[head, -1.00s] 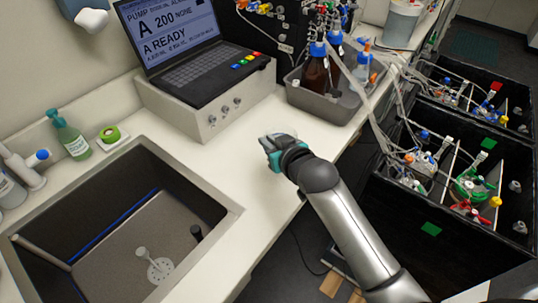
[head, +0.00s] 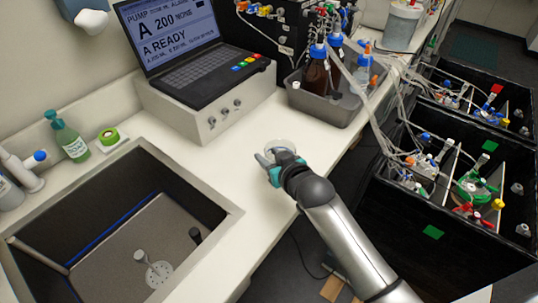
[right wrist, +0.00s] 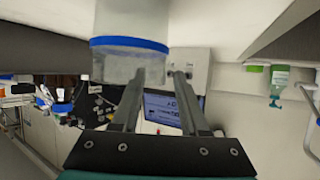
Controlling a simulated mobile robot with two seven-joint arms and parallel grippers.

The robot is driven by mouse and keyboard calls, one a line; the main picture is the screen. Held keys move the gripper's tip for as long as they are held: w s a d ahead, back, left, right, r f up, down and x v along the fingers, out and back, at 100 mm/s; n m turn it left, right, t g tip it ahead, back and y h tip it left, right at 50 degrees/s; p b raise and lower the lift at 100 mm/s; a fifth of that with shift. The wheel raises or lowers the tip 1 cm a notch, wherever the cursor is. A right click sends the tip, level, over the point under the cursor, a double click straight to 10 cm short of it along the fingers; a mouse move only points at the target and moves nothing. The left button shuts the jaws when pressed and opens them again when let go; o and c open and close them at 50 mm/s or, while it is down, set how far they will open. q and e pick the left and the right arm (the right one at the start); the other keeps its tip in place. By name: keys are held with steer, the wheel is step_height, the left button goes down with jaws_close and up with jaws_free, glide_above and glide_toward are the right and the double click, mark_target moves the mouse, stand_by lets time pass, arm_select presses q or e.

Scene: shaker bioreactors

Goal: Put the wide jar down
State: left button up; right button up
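The wide jar (head: 280,145) shows in the head view as a pale rounded shape on the white counter, mostly hidden behind my right gripper (head: 270,158). In the right wrist view the jar (right wrist: 130,25) is large at the top, clear with a blue band and a translucent end. My right gripper (right wrist: 160,78) has its two fingers apart there. The jar is off to the left of the gap, partly behind the left finger; I cannot tell whether they touch. The jar looks upright on the counter. My left gripper is not in view.
A sink (head: 225,215) lies left of the gripper. A laptop (head: 180,45) on a white box (head: 215,110) and a grey tub (head: 325,108) of bottles stand behind. Black bioreactor boxes (head: 400,220) with tubing are at right. Counter around the jar is clear.

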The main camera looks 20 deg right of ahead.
steer(key=shift+r, duration=0.1)
steer(key=shift+s+d+r, duration=0.1)
steer(key=shift+s+r, duration=0.1)
steer(key=shift+s, duration=0.25)
steer(key=p+v, duration=0.2)
steer(key=v, duration=0.9)
